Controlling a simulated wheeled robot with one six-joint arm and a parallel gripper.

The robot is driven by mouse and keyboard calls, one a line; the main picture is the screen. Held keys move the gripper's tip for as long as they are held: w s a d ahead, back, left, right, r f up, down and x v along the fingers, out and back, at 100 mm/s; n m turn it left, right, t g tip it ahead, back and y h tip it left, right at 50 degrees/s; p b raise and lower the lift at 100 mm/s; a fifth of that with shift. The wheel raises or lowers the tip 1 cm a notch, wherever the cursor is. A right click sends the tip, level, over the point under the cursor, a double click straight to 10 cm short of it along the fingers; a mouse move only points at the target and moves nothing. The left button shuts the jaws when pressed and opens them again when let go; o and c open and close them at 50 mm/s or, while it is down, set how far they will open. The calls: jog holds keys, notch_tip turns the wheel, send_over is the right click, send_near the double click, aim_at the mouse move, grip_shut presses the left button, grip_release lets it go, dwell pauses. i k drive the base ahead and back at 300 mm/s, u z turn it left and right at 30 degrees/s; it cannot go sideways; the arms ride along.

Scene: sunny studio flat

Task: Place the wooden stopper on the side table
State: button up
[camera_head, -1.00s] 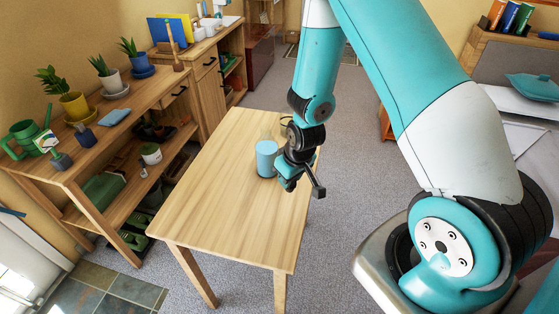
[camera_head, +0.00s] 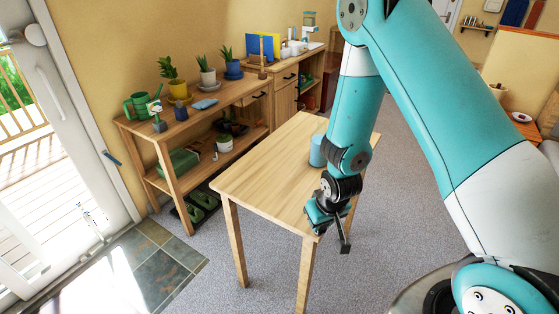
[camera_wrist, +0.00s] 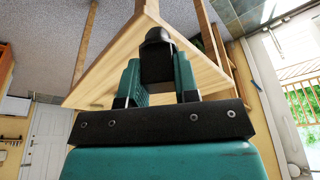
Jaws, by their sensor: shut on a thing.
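My gripper (camera_head: 322,222) hangs low over the near right corner of a light wooden table (camera_head: 262,178). I cannot tell whether this is the side table. In the wrist view the two teal fingers of my gripper (camera_wrist: 158,85) are shut on a dark, round-ended thing (camera_wrist: 157,52), which I take to be the wooden stopper; no wood grain shows on it.
A light blue cup (camera_head: 316,151) stands on the table, close to my arm. A wooden plant shelf (camera_head: 155,130) runs along the wall, with a sideboard (camera_head: 283,90) beyond. A glass door (camera_head: 55,120) is at left. Grey carpet lies open in front of the table.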

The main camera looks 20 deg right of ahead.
aim_at(256, 183)
jog(key=u, duration=1.35)
jog(key=i, duration=1.05)
jog(key=z, duration=1.4)
